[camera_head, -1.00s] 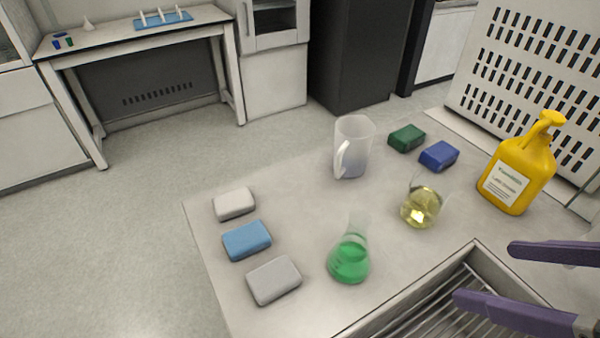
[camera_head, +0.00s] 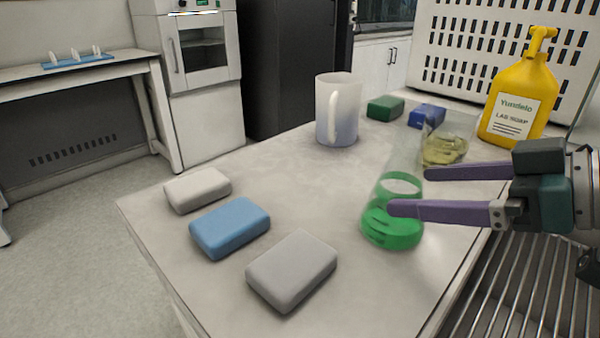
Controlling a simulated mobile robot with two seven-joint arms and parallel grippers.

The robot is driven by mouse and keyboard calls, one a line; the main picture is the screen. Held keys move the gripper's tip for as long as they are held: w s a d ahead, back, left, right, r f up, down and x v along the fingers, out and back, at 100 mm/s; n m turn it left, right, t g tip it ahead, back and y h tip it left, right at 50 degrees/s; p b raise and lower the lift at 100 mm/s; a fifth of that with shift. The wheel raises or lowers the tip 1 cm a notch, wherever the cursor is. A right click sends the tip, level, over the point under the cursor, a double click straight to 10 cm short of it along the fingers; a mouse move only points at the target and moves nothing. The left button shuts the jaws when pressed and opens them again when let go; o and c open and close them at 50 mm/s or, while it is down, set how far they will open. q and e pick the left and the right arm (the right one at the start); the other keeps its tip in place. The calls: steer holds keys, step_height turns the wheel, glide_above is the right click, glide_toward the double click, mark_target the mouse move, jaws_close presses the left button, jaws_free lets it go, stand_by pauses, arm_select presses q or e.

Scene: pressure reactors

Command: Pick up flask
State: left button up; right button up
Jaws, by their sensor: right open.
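A conical glass flask with green liquid (camera_head: 388,232) stands upright on the light worktop. My left gripper is not in view.
White (camera_head: 197,189), blue (camera_head: 230,227) and grey (camera_head: 292,269) blocks lie at the left. A jug (camera_head: 337,112), green block (camera_head: 385,107), dark blue block (camera_head: 427,115) and yellow soap bottle (camera_head: 517,100) stand behind. A slatted metal rack (camera_head: 515,290) is at the lower right.

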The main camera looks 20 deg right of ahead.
mark_target(377, 190)
steer(key=shift+b+x, duration=1)
steer(key=shift+x, duration=2.75)
steer(key=shift+s+a+f, duration=0.1)
steer(key=shift+f, duration=0.1)
steer(key=c, duration=1.2)
steer(key=shift+c, duration=0.2)
steer(key=shift+r, duration=0.2)
